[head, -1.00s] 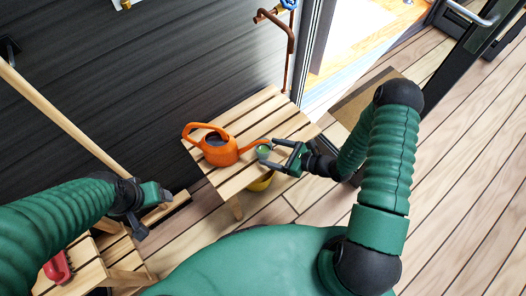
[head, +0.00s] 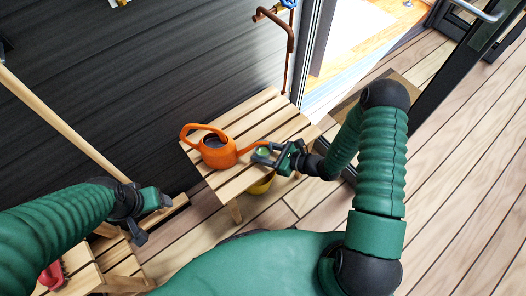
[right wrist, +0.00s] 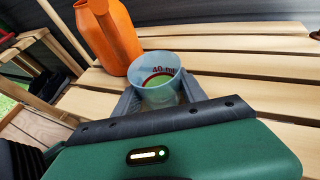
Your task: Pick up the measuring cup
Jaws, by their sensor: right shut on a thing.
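The measuring cup (right wrist: 161,72) is a small clear cup with a "40 ml" mark and a green inside. In the head view the cup (head: 263,152) is at the right edge of the slatted wooden table (head: 242,117), beside the orange watering can (head: 217,155). My right gripper (head: 268,157) is shut on the cup, one finger on each side, as the right wrist view (right wrist: 161,100) shows. The cup is upright, at or near the table top; its base is hidden. My left gripper (head: 152,214) is away at the left, and its finger opening is unclear.
The watering can also shows close behind the cup in the right wrist view (right wrist: 110,36). A yellow bowl-like object (head: 261,184) is under the table. A wooden pole (head: 62,120) leans at the left. A red object (head: 52,275) sits on a lower wooden step or bench.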

